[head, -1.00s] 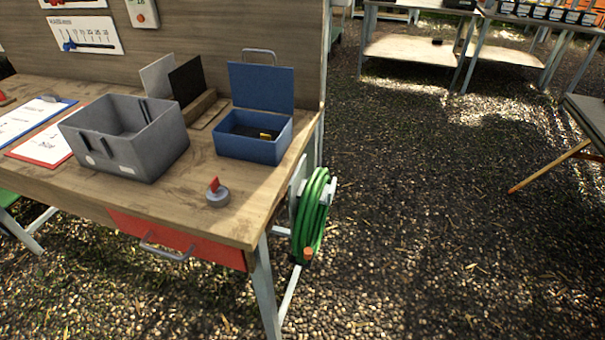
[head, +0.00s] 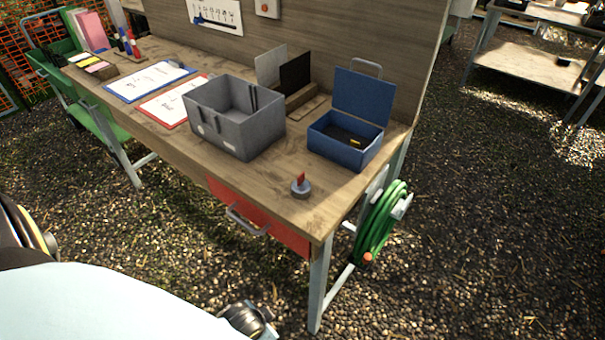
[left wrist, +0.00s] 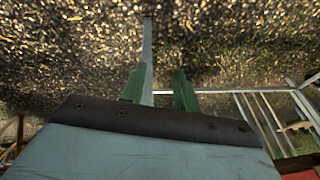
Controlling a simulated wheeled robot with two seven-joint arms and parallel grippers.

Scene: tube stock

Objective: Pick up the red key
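The red key (head: 300,179) stands upright in a small round grey base (head: 300,190) near the front right corner of the wooden workbench (head: 270,190). My left gripper (left wrist: 158,74) shows in the left wrist view with two green fingers apart and nothing held between them. It points at gravel ground and a pale metal leg behind; the key is not in that view. Neither gripper shows in the head view, where part of my own arm fills the lower left.
A grey bin (head: 240,138) and an open blue box (head: 338,147) stand behind the key. A red drawer (head: 270,222) is under the bench front. A green hose reel (head: 378,225) hangs at the right end. Gravel is open at right.

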